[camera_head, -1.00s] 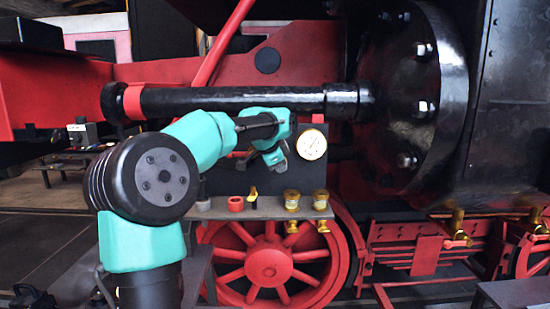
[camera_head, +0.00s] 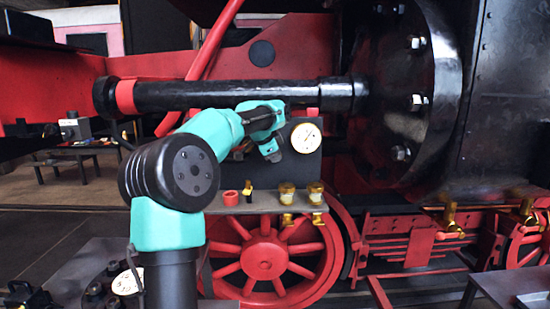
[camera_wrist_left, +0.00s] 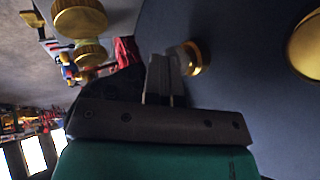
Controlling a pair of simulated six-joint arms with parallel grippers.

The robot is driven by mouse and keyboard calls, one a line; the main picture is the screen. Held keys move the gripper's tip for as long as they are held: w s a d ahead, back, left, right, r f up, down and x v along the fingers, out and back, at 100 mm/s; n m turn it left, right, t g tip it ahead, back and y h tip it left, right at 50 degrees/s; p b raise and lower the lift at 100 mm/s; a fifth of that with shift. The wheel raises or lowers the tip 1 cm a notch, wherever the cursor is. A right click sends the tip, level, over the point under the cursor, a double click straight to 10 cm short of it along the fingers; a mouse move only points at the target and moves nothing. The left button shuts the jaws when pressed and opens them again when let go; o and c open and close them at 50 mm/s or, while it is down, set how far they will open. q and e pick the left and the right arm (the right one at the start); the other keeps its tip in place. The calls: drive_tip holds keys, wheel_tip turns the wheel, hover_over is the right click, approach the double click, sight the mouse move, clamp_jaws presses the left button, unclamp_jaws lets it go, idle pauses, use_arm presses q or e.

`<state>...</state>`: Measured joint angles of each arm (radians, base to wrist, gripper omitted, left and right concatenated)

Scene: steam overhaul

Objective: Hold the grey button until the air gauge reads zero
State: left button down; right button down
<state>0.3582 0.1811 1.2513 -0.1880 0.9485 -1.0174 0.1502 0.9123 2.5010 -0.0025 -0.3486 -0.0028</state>
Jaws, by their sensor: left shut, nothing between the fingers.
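The air gauge (camera_head: 305,138) is a round white dial on a dark upright panel (camera_head: 305,169). Its needle is too small to read. My left gripper (camera_head: 274,156) is in front of the panel, just left of the gauge. The gripper hides this button in the head view. The gauge's brass rim (camera_wrist_left: 307,46) shows at the right edge.
Brass valves (camera_head: 286,193), a red ring-shaped part (camera_head: 231,198) and a small yellow-and-black part (camera_head: 248,190) are on the ledge below the panel. A thick black pipe (camera_head: 220,95) runs above my arm. A red spoked wheel (camera_head: 264,262) is below.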

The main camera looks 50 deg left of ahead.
use_arm(q)
drive_tip(key=shift+w+a, duration=0.5)
drive_tip(key=shift+a, duration=0.25)
idle(1.3)
drive_tip(key=s+d+r, duration=0.5)
drive_tip(key=s+r, duration=0.3)
drive_tip(key=shift+s, duration=0.35)
idle(0.4)
idle(0.3)
